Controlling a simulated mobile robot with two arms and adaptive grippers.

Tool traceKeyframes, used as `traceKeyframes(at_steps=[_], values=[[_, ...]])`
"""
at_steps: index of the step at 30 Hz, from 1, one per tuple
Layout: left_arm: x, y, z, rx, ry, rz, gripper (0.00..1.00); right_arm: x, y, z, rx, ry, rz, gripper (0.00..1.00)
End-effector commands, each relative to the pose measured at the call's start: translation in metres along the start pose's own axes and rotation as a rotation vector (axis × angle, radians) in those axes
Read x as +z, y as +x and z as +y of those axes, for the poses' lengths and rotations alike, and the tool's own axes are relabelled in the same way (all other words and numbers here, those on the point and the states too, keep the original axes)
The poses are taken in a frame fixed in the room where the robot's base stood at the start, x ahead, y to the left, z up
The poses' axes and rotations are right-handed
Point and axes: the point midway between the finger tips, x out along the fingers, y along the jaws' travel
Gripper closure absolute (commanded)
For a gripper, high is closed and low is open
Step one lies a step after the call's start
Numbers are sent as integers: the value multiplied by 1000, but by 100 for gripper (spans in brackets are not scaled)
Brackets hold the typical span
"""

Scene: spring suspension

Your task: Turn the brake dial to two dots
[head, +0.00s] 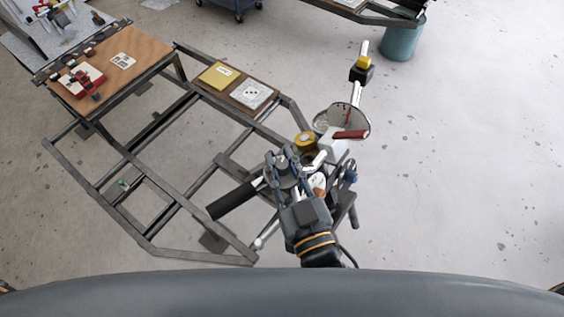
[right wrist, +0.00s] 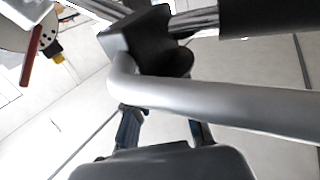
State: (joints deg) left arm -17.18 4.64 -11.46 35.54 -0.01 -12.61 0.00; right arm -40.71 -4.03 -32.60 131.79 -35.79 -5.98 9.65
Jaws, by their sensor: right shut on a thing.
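My right gripper (head: 284,160) is shut on a small grey part among the metal fittings at the right end of the frame. Its two fingers (right wrist: 166,128) show low in the right wrist view, with their tips hidden behind a thick grey bent tube (right wrist: 220,102). A black block with a rounded end (right wrist: 150,42) stands beyond the tube. The hold hides most of the part, and I cannot tell whether it is the brake dial. I cannot make out any dot marks. My left gripper is not in view.
A pale round dish (head: 328,118) with a red-handled piece (head: 350,134) and a yellow round part (head: 304,141) are close beyond my gripper. A black cylinder (head: 232,200) lies to its left. A dark metal frame (head: 150,245) spreads left. Open floor (head: 460,170) lies right.

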Motion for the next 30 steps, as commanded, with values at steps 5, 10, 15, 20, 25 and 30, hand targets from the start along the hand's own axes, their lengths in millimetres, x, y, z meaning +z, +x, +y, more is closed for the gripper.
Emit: traceKeyframes(at_steps=[5,10,15,20,25,30], values=[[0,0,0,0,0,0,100,-1,0,0,0,0,1,100],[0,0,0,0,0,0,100,-1,0,0,-1,1,2,59],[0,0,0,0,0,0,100,-1,0,0,-1,1,1,54],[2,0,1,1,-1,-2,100,0,0,0,-1,1,1,54],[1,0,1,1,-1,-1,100,0,-11,0,-1,2,-1,54],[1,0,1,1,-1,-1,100,1,-38,0,-1,3,-5,54]])
